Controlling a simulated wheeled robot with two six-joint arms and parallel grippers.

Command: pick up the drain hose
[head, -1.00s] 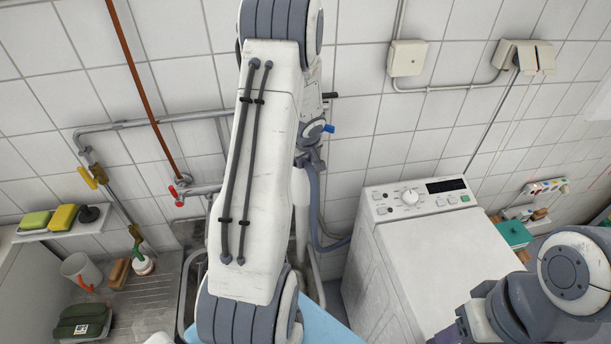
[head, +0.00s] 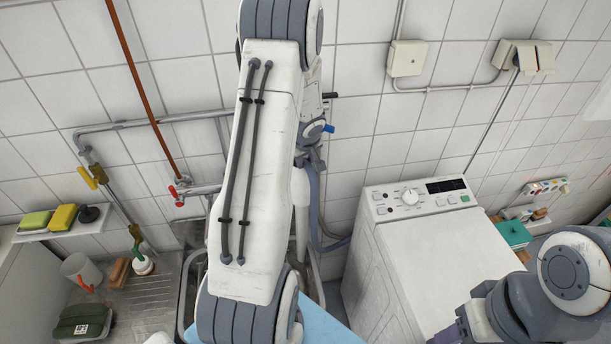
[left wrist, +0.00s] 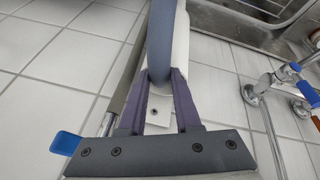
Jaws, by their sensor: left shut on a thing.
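The drain hose is a blue-grey tube (head: 315,215). In the head view it hangs beside a white pipe-like piece behind my left arm and bends at the bottom toward the washing machine. In the left wrist view the hose (left wrist: 161,45) runs between the two purple-grey fingers of my left gripper (left wrist: 161,76), which is shut on it. In the head view my left gripper (head: 310,160) is small and partly hidden behind my large white arm link. My right gripper (head: 447,333) shows only in part at the bottom edge; its fingertips are cut off.
A white washing machine (head: 435,255) stands right of the hose. A metal sink drainer (head: 150,300) is at left, with a mug (head: 80,270) and brushes. A red-handled tap (head: 178,193) and pipes run along the tiled wall.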

